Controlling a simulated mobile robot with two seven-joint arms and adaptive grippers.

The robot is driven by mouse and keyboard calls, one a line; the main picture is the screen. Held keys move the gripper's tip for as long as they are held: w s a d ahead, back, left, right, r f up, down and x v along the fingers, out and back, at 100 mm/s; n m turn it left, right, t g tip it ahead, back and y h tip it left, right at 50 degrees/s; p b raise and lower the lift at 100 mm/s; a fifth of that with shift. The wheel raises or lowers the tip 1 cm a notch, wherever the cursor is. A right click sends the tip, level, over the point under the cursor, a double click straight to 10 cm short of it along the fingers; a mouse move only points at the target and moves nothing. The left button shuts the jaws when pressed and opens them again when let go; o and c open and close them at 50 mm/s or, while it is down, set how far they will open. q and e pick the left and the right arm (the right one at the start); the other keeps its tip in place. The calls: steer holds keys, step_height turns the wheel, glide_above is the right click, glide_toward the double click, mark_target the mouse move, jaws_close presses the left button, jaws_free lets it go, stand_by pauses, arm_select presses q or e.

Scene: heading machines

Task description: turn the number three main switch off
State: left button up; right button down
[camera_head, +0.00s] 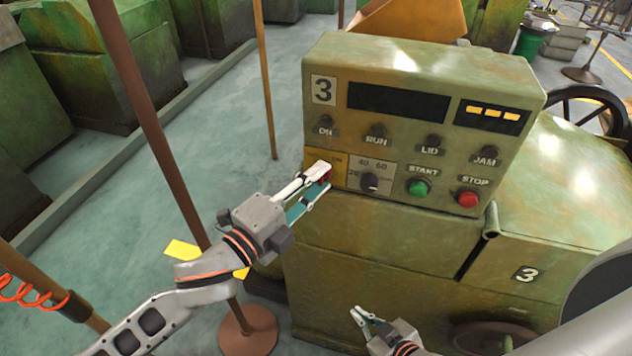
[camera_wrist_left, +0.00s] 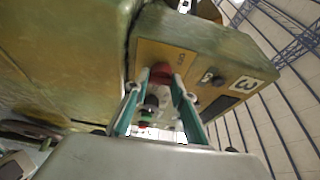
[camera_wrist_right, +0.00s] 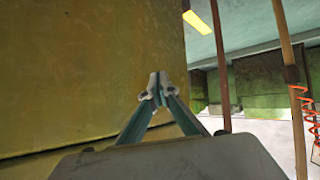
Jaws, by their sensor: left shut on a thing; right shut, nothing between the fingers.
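The number three machine's control box (camera_head: 420,110) carries a "3" label (camera_head: 323,90) at its upper left. At its lower left is a yellow plate (camera_head: 341,172) with a red main switch knob, mostly covered by my fingers in the head view. The red knob (camera_wrist_left: 161,71) shows in the left wrist view between my fingertips, on the yellow plate (camera_wrist_left: 148,50). My left gripper (camera_head: 322,178) is shut on this knob. The knob's exact turn position cannot be told. My right gripper (camera_head: 358,314) is shut and empty, low in front of the machine; its tips meet in the right wrist view (camera_wrist_right: 157,88).
Right of the yellow plate are a black dial (camera_head: 370,182), a green START button (camera_head: 418,187) and a red STOP button (camera_head: 467,198). A brown post (camera_head: 150,120) stands left of the box, near my left arm. A handwheel (camera_head: 590,105) is at the right.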

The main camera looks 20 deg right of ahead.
arm_select(q)
steer(key=shift+f+n+t, duration=0.2)
steer(key=shift+n+t, duration=0.1)
steer(key=shift+n, duration=0.7)
steer(key=n+t+h+b, duration=0.1)
steer(key=n, duration=0.2)
steer(key=shift+n, duration=0.3)
steer(key=shift+n+t, duration=0.4)
steer(key=shift+n, duration=0.4)
steer(key=shift+n+t, duration=0.4)
steer(key=shift+n, duration=0.5)
arm_select(e)
steer(key=shift+w+a+r+y, duration=0.3)
steer(key=shift+w+a, duration=0.2)
steer(key=shift+a, duration=0.2)
arm_select(q)
steer(key=shift+n+b, duration=0.3)
steer(key=shift+n, duration=0.1)
arm_select(e)
steer(key=shift+s+f, duration=0.1)
steer(key=shift+f, duration=0.2)
arm_select(q)
steer(key=o, duration=1.1)
steer(key=shift+d, duration=0.1)
arm_select(e)
steer(key=shift+r, duration=0.15)
